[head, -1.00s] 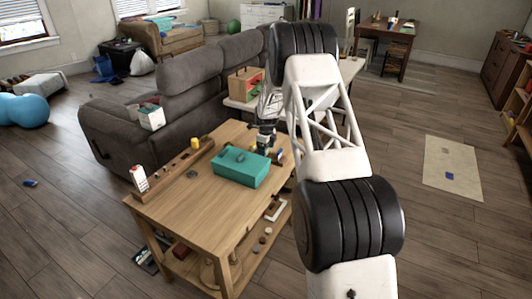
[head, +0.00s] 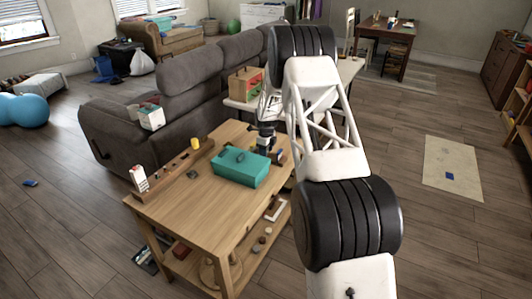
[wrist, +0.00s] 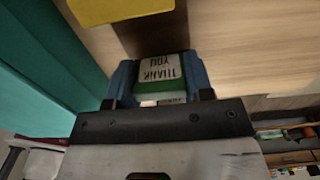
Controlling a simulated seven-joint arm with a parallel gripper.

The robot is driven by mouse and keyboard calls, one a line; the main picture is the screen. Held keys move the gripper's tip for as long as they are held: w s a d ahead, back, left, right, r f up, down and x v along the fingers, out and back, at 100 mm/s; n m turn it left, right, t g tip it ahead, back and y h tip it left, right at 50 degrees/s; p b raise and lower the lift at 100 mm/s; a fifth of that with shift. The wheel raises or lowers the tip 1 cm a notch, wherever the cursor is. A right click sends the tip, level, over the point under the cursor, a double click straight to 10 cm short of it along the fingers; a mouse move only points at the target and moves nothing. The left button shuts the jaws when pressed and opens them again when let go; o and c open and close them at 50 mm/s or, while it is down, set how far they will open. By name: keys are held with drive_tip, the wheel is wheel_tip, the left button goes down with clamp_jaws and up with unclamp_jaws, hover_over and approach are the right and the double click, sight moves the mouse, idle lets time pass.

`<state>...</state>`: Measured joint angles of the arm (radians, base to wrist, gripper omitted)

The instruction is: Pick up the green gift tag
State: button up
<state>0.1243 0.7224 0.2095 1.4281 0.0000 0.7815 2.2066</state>
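The green gift tag (wrist: 160,70) is a green piece with a white face reading "THANK YOU". In the wrist view it sits between the two blue fingers of my gripper (wrist: 160,85), which lie against its left and right sides with no clear gap. In the head view my gripper (head: 264,146) points down at the far end of the wooden table (head: 185,215), just behind the teal box. The tag cannot be made out there. Whether it is clear of the tabletop cannot be told.
The teal box (head: 240,168) stands close by; its side (wrist: 45,60) fills the left of the wrist view. A yellow thing (wrist: 115,8) lies just beyond the tag. A wooden rack (head: 175,170) runs along the table's left edge. A grey sofa (head: 190,90) stands behind.

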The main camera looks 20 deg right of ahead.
drive_tip(key=shift+c, duration=0.7)
drive_tip(key=shift+r, duration=0.15)
wheel_tip(320, 180, up, 10)
drive_tip(key=shift+f, duration=0.15)
drive_tip(key=shift+a, duration=0.1)
idle(0.4)
drive_tip(key=a+r, duration=0.3)
drive_tip(key=a, duration=0.7)
drive_tip(key=s+a+r, duration=0.1)
drive_tip(key=a+r, duration=0.1)
drive_tip(key=a, duration=0.8)
drive_tip(key=shift+s+a+r, duration=0.15)
drive_tip(key=shift+a+r, duration=0.1)
drive_tip(key=shift+r, duration=0.15)
drive_tip(key=shift+f, duration=3.2)
